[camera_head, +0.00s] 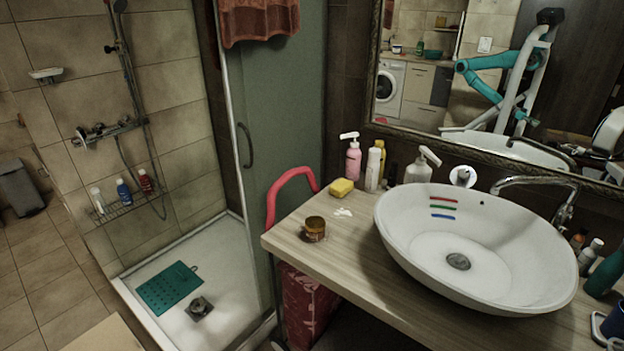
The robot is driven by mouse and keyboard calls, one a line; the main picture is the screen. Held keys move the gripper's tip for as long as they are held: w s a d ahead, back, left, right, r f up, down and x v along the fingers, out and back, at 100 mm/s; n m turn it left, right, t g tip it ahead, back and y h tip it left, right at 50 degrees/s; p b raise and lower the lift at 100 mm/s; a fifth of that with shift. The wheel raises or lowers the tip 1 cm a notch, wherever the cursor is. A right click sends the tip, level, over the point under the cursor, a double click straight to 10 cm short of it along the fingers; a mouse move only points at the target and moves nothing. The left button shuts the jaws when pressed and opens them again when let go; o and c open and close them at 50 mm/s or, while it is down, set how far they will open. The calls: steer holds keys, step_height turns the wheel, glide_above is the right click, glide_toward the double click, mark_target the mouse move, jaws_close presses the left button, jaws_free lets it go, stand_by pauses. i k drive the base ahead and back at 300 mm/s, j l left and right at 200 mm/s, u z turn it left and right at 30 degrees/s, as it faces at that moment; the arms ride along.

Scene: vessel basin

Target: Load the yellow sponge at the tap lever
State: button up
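The yellow sponge (341,187) lies on the wooden countertop, left of the white vessel basin (400,215). The curved metal tap (535,181) stands behind the basin at its right, with its spout reaching left over the bowl. Its lever (566,207) seems to be at the tap's right end, small and dark, so its exact shape is hard to tell. The sponge is well apart from the tap, with the basin between them. My gripper is not directly in view; my teal and white arm shows only as a reflection in the mirror (478,75).
A brown jar (315,229) stands on the counter's left part (350,255). A pink pump bottle (353,158), a white bottle (373,170) and a soap dispenser (419,170) stand behind the sponge. More bottles (592,253) crowd the right side. Red, green and blue marks line the basin's inside.

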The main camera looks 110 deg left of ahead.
mark_target(564, 217)
steer(key=u, duration=2.85)
